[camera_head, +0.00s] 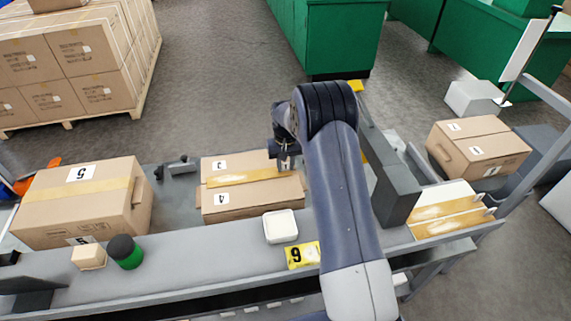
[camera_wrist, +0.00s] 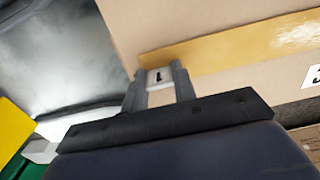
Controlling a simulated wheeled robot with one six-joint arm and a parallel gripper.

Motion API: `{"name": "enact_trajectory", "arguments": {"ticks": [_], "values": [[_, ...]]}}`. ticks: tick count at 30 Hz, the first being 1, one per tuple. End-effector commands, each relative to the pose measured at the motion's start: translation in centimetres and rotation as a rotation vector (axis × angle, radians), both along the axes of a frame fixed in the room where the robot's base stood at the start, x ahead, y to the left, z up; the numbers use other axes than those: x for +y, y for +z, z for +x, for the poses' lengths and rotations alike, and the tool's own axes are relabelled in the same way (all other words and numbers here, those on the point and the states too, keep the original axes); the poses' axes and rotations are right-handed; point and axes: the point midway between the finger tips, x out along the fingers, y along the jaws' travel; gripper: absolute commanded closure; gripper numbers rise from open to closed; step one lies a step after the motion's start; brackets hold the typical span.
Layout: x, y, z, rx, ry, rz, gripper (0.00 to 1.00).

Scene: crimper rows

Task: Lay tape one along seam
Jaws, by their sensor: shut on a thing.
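My gripper (camera_head: 286,158) is over the far right part of the middle carton (camera_head: 250,208), which has labels 3 and 4. In the wrist view its fingers (camera_wrist: 159,78) are shut on a white tab marked 1 (camera_wrist: 157,78), at the end of a yellow-brown tape strip (camera_wrist: 235,47). In the head view the strip (camera_head: 238,178) stretches across the carton top, close to the line between the flaps. I cannot tell whether it touches the carton along its whole length. My arm hides the carton's right side.
Two more tape strips (camera_head: 445,218) lie on a white-backed rack at right. A taped carton (camera_head: 80,205) stands left and another carton (camera_head: 478,148) right. A white tub (camera_head: 280,226), yellow 6 sign (camera_head: 302,255), green-black knob (camera_head: 125,251) and tan block (camera_head: 89,257) are along the front.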

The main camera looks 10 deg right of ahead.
Motion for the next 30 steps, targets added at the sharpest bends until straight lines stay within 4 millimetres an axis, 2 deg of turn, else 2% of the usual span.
{"name": "enact_trajectory", "arguments": {"ticks": [14, 15, 24, 30], "values": [[0.0, 0.02, 0.01, 0.0, 0.0, 0.0, 0.95], [0.0, 0.03, 0.01, 0.0, 0.0, 0.0, 0.73], [0.0, 0.02, 0.0, 0.0, 0.0, 0.0, 0.48], [0.0, 0.03, 0.0, 0.0, 0.0, 0.0, 0.48]]}}
